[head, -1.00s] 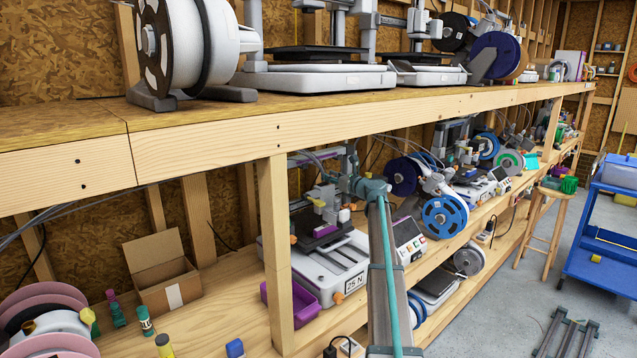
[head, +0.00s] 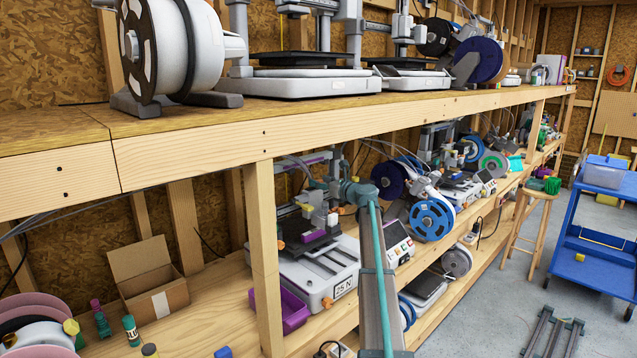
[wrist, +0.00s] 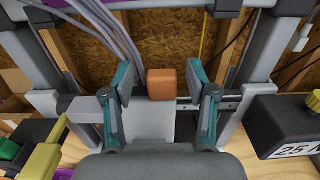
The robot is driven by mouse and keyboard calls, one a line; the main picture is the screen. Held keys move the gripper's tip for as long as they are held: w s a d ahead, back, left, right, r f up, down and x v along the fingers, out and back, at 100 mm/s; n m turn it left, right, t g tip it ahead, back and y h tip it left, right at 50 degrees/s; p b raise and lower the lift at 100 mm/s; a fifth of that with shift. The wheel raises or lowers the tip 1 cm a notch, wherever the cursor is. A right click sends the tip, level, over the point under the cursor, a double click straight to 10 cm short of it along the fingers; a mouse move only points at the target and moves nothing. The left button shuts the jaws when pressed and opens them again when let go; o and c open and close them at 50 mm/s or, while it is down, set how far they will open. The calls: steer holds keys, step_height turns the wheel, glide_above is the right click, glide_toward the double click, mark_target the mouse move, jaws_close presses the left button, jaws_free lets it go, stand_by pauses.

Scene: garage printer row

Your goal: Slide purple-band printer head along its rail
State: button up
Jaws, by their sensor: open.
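The printer with a purple band (head: 305,158) across its top stands on the lower shelf, labelled "25 N". The label also shows at the right of the wrist view. In the wrist view, an orange block (wrist: 162,83) shows above a grey plate (wrist: 148,120), in front of a horizontal rail (wrist: 230,103). I take the block to be on the printer head. My gripper (wrist: 159,74) is open, one teal finger to each side of the block, with gaps on both sides. How deep the fingers reach around it I cannot tell. In the head view my arm partly hides the printer.
A wooden post (head: 262,255) stands just left of the printer, and the upper shelf edge (head: 330,132) runs above. Grey cables (wrist: 120,35) hang close to the left finger. A purple bin (head: 285,308) and an open cardboard box (head: 155,290) are on the lower shelf.

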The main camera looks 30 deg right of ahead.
steer(key=s+d, duration=0.2)
steer(key=s, duration=0.8)
steer(key=shift+s, duration=0.3)
